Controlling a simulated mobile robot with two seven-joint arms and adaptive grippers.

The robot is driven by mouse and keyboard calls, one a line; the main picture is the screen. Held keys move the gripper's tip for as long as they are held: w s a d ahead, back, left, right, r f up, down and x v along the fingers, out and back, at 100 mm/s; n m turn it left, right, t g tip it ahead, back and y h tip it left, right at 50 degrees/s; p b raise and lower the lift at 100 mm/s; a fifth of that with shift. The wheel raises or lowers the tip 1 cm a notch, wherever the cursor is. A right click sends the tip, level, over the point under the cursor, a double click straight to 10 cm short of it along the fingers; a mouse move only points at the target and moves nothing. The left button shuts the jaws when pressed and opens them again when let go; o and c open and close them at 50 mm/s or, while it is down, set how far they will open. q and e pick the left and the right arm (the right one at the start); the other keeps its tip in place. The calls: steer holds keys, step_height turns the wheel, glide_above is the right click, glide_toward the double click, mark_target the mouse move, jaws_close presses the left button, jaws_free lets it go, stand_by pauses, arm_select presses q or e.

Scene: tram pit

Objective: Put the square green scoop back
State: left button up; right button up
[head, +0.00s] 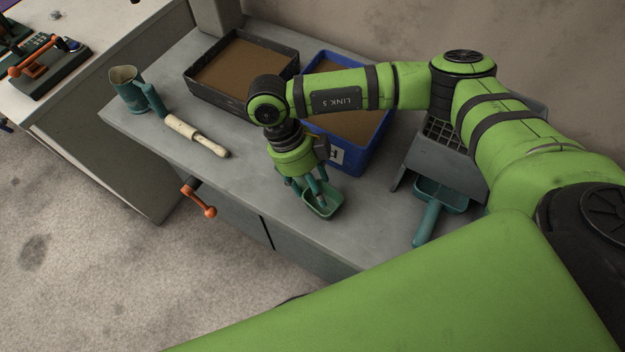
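My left gripper is not in view.
A black tray (214,95) and a blue crate (347,167), both with brown material, stand behind. A grey rack (408,168) is at right. An orange-handled lever (201,199) juts from the front.

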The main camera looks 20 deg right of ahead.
steer(key=o, duration=1.2)
steer(key=shift+f, duration=0.1)
steer(key=shift+f, duration=0.1)
